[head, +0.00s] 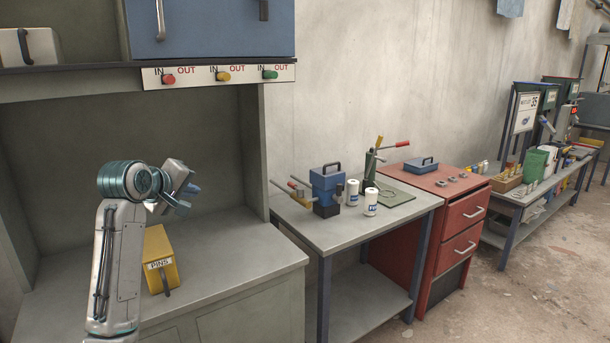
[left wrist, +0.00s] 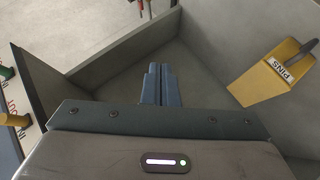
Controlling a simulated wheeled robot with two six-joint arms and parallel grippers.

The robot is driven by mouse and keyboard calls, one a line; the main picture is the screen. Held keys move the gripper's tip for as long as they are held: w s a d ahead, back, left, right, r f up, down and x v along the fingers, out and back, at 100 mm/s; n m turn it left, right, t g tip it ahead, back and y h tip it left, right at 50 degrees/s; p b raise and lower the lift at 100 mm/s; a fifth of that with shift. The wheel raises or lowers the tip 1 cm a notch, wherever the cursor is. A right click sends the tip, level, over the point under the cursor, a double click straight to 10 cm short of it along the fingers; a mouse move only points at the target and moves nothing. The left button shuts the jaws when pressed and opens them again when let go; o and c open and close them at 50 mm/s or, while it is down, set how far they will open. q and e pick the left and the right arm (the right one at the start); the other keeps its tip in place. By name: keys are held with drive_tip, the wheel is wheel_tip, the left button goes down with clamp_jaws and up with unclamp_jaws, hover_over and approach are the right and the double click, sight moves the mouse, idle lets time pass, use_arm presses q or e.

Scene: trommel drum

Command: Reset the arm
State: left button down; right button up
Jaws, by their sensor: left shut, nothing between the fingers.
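My left arm comes up from the bottom left in the head view. Its gripper (head: 190,189) is raised above the grey bench, in front of the open bay under the shelf. In the left wrist view the blue fingers (left wrist: 161,84) lie side by side, closed together with nothing between them. A yellow box marked PINS (head: 160,262) stands on the bench below and beside the arm, apart from the gripper. It also shows at the right of the left wrist view (left wrist: 268,76). My right gripper is not in view.
A panel with red, yellow and green knobs (head: 218,75) hangs under the shelf with the blue box (head: 210,30). To the right, a metal table (head: 345,235) holds a blue device and white cans. A red drawer cabinet (head: 460,225) stands beyond it. Bare bench lies right of the PINS box.

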use_arm(q)
drive_tip(key=s+f+m+g+y, duration=0.1)
drive_tip(key=s+f+m, duration=0.1)
drive_tip(key=s+f, duration=0.6)
drive_tip(key=s+f+m+g, duration=0.15)
drive_tip(key=s+f, duration=0.35)
drive_tip(key=f, duration=0.8)
drive_tip(key=s+f+m+g+y, duration=0.1)
drive_tip(key=s+f+g, duration=0.1)
drive_tip(key=s+f, duration=0.6)
drive_tip(key=s+f+m+g+y, duration=0.15)
drive_tip(key=s+f, duration=0.25)
drive_tip(key=s, duration=0.6)
drive_tip(key=s+f+m+g, duration=0.15)
drive_tip(key=s+f, duration=0.25)
drive_tip(key=s, duration=0.5)
drive_tip(key=s+f+m+g, duration=0.1)
drive_tip(key=s+f+m, duration=0.3)
drive_tip(key=s, duration=0.6)
drive_tip(key=a+f+n+g, duration=0.1)
drive_tip(key=a+f, duration=0.1)
drive_tip(key=f, duration=1.3)
drive_tip(key=a+f+n, duration=0.1)
drive_tip(key=a+f, duration=0.1)
drive_tip(key=f, duration=1.4)
drive_tip(key=s+f+g, duration=0.1)
drive_tip(key=s+f, duration=1.7)
drive_tip(key=f, duration=0.1)
drive_tip(key=shift+a, duration=0.4)
